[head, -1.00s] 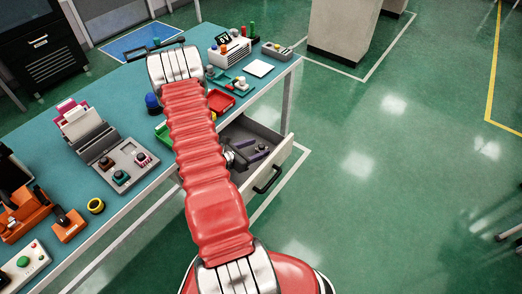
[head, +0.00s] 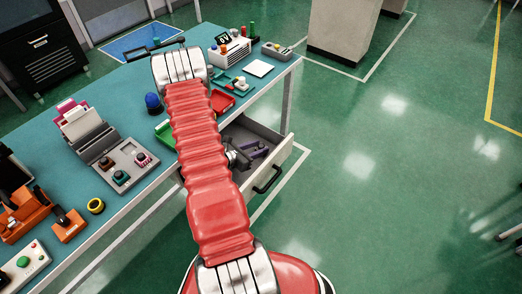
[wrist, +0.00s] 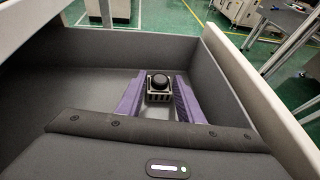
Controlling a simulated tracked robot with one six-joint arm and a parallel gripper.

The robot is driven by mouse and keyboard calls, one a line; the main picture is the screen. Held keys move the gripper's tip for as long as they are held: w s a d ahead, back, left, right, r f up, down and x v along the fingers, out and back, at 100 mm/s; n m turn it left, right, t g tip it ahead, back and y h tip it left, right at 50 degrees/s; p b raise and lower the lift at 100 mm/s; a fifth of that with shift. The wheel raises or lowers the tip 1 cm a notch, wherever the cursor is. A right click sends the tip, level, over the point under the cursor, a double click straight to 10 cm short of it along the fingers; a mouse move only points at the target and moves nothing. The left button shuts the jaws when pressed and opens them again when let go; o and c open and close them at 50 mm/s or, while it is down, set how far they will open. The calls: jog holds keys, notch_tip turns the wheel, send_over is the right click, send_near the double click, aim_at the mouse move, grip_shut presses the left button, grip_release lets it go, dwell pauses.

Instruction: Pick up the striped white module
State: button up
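The striped white module (wrist: 159,96) is in the open drawer, seen in the wrist view. It has a round black knob on top and a pale body with dark vertical stripes. My gripper (wrist: 159,98) is open, with one purple finger on each side of the module. The fingers reach down into the drawer, and narrow gaps seem to show between them and the module. I cannot tell how far the fingertips reach down its sides. In the head view my gripper (head: 258,151) shows inside the drawer, and the module cannot be made out there.
The drawer (head: 284,158) has grey walls close around my gripper and a pale front with a black handle. Green floor lies free to the right.

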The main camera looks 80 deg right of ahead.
jog(key=c, duration=0.6)
jog(key=shift+r, duration=0.1)
notch_tip(320, 180, up, 18)
dwell(0.8)
dwell(0.5)
